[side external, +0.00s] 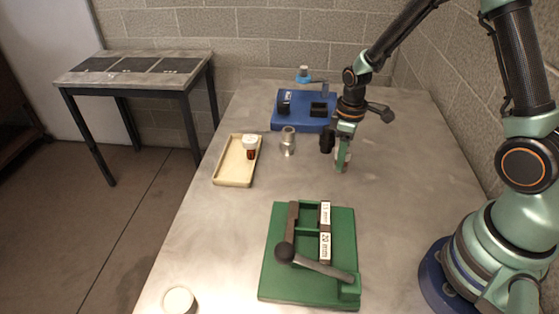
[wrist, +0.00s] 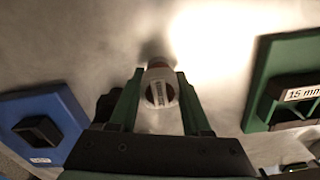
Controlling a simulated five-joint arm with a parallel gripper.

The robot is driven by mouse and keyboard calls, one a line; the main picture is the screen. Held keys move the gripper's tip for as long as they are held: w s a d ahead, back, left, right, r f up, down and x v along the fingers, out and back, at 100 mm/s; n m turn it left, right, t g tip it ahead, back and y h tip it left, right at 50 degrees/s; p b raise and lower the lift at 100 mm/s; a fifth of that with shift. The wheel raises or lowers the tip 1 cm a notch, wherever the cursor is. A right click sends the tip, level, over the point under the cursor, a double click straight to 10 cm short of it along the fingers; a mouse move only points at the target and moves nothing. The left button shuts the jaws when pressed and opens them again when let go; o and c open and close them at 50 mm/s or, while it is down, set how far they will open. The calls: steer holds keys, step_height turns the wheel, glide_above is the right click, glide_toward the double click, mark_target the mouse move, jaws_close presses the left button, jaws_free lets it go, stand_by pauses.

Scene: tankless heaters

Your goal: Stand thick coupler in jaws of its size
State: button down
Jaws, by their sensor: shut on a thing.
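My gripper (side external: 342,164) is low over the bare table, right of centre, pointing down. It is shut on a short pale grey cylinder. In the wrist view this cylinder (wrist: 161,90) sits between the two green fingers and shows some brown at its top; whether it touches the table is unclear. Another metallic stepped coupler (side external: 288,141) stands upright on the table to the left of my gripper. The green jaw fixture (side external: 283,286) is nearer the camera, with a 15 mm label (side external: 326,213) and a 20 mm label (side external: 325,247). A dark lever with a ball knob crosses its front.
A blue fixture (side external: 290,124) with black blocks stands at the back. A tan tray (side external: 233,167) holds a small bottle with a white cap (side external: 250,143) at the left. A round white dish (side external: 178,301) is at the front left. The table between tray and green fixture is clear.

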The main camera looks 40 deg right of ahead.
steer(key=shift+c, duration=1.8)
jaws_free()
step_height(320, 180, up, 12)
steer(key=r, duration=0.1)
steer(key=s+a+r+m+t, duration=0.4)
steer(key=s+r, duration=0.4)
steer(key=r, duration=0.2)
steer(key=shift+a+m+t, duration=0.4)
steer(key=shift+m+t, duration=0.2)
steer(key=shift+m, duration=0.1)
steer(key=shift+o, duration=0.4)
steer(key=shift+s+a+m, duration=0.15)
steer(key=shift+s+m, duration=0.15)
steer(key=shift+s, duration=0.1)
